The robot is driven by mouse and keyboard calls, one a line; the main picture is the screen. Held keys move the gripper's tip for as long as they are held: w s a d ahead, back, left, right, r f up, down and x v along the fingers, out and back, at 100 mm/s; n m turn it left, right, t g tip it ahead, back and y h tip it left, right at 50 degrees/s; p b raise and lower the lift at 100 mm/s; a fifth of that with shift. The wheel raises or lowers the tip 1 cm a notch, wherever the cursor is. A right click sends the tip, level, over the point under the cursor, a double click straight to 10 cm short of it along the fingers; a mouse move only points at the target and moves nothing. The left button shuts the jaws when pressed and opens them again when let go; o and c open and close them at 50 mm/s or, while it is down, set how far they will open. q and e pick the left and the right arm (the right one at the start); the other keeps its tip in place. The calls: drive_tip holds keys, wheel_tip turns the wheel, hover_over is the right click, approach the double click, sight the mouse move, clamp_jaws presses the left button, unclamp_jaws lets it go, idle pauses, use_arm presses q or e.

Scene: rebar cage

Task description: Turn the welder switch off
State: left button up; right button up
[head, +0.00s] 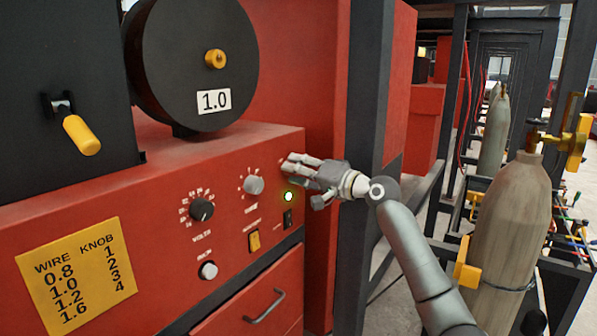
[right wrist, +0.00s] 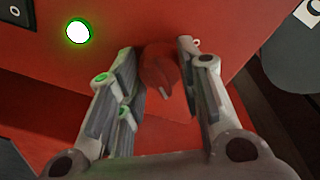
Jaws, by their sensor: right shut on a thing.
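The red welder (head: 150,200) has a front panel with knobs and a lit green lamp (head: 288,196). My right gripper (head: 290,165) is at the panel's upper right, above the lamp. In the right wrist view, a red rotary switch knob (right wrist: 160,68) with a pale pointer line stands between its fingers, and the gripper is shut on it. A white mark shows on the panel beside the right finger. The lamp also glows in the right wrist view (right wrist: 78,32). In the head view the fingers hide the red knob. My left gripper is out of view.
A grey knob (head: 253,185), black knob (head: 202,209), yellow switch (head: 254,241) and black rocker (head: 288,218) sit on the panel near the gripper. A drawer handle (head: 264,306) is below. A gas cylinder (head: 510,225) stands right of my arm; a dark post is behind it.

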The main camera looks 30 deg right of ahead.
drive_tip(key=n+y+b, duration=0.1)
drive_tip(key=n+b, duration=0.6)
drive_tip(key=n, duration=0.2)
drive_tip(key=n+y+b, duration=0.1)
drive_tip(key=n+b, duration=0.7)
drive_tip(key=n, duration=0.1)
drive_tip(key=shift+f+n+t, duration=0.1)
drive_tip(key=shift+n+t, duration=0.2)
drive_tip(key=shift+n, duration=0.1)
drive_tip(key=shift+d, duration=0.1)
drive_tip(key=o, duration=1)
drive_tip(key=shift+o, duration=0.2)
